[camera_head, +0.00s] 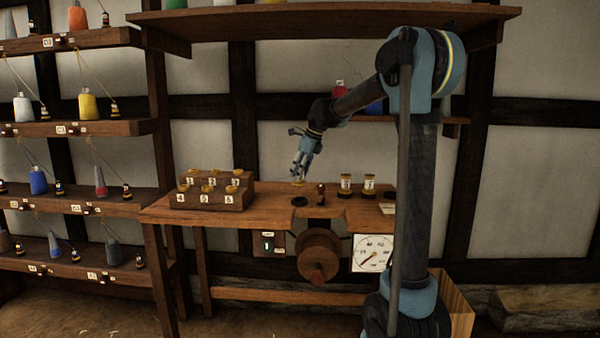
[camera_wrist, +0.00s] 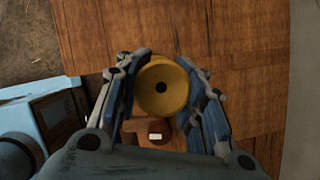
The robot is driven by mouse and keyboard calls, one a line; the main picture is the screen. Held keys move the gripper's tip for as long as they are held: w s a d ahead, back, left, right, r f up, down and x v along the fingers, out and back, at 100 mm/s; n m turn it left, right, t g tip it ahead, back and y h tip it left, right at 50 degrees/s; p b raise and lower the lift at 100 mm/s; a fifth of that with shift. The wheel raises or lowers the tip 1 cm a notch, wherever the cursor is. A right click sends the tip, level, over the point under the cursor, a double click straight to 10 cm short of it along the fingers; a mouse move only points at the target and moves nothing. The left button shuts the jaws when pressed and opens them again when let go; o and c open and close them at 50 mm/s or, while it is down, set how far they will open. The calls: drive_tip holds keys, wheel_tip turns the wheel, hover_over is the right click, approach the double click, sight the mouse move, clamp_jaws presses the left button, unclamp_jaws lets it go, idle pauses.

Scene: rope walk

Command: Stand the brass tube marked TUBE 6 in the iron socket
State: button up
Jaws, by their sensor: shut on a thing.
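My gripper (camera_head: 301,168) is above the bench, pointing down, and is shut on a brass tube (camera_head: 299,182). In the wrist view the tube (camera_wrist: 161,88) shows from above between both fingers (camera_wrist: 163,105), as a round brass flange with a dark centre hole. No mark on it is readable. A dark ring that looks like the iron socket (camera_head: 299,201) lies on the bench just below the tube in the head view, with a small gap between them. The socket cannot be made out in the wrist view.
A stepped wooden rack (camera_head: 215,200) with several numbered brass-topped tubes stands on the bench's left. A small brown piece (camera_head: 320,194) sits close right of the socket. Two labelled brass-topped pieces (camera_head: 346,184) stand farther right. A shelf (camera_head: 330,22) overhangs the bench.

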sight(301, 182)
drive_tip(key=shift+d+f, duration=0.1)
drive_tip(key=shift+f, duration=2.5)
drive_tip(key=shift+f, duration=0.5)
drive_tip(key=o, duration=1)
drive_tip(key=shift+o, duration=0.2)
drive_tip(key=v, duration=1.1)
drive_tip(key=shift+s, duration=0.1)
